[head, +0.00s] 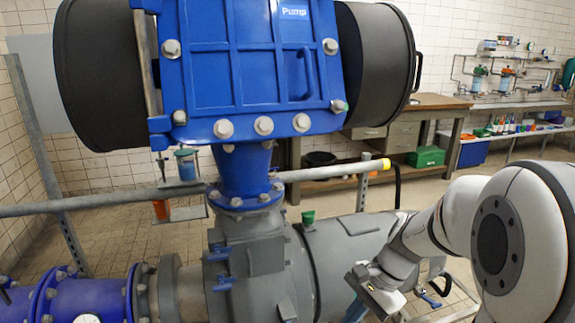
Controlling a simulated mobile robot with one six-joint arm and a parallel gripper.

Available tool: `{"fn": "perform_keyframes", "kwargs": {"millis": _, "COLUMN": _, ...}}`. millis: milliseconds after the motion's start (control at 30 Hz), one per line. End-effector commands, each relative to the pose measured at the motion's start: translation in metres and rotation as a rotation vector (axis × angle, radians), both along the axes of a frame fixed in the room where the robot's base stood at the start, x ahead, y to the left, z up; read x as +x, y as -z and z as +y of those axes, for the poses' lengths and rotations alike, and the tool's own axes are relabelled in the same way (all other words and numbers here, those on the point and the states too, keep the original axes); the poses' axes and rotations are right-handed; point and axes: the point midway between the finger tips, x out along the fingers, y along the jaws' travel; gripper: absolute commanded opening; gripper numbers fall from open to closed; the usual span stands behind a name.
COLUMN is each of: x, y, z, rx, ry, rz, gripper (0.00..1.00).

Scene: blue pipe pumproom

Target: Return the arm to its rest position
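My arm reaches in from the right edge in the head view, its white links bent down and to the left. My gripper (376,296) hangs at the lower right, in front of the grey pipe body (345,245). Its fingers are small and partly turned away, so I cannot tell whether they are open or shut. I see no clear object held in it.
A large blue pump (245,70) with black drums stands ahead, above blue flanged pipes (85,295). A grey rail (110,203) with a yellow end crosses the middle. A wooden workbench (440,101) stands behind. Tiled floor shows at the left.

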Motion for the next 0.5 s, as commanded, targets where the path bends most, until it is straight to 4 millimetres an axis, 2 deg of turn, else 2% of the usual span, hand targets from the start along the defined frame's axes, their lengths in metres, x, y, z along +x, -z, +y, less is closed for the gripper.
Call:
{"fn": "perform_keyframes", "kwargs": {"millis": 33, "x": -0.014, "y": -0.030, "z": 0.002, "rx": -0.050, "ry": -0.094, "rz": -0.064, "gripper": 0.00}}
{"fn": "perform_keyframes", "kwargs": {"millis": 200, "x": -0.052, "y": -0.081, "z": -0.002, "rx": -0.219, "ry": -0.419, "rz": -0.256, "gripper": 0.00}}
{"fn": "perform_keyframes", "kwargs": {"millis": 333, "x": -0.075, "y": -0.112, "z": -0.008, "rx": -0.340, "ry": -0.643, "rz": -0.378, "gripper": 0.00}}
{"fn": "perform_keyframes", "kwargs": {"millis": 500, "x": -0.092, "y": -0.135, "z": -0.014, "rx": -0.450, "ry": -0.842, "rz": -0.476, "gripper": 0.00}}
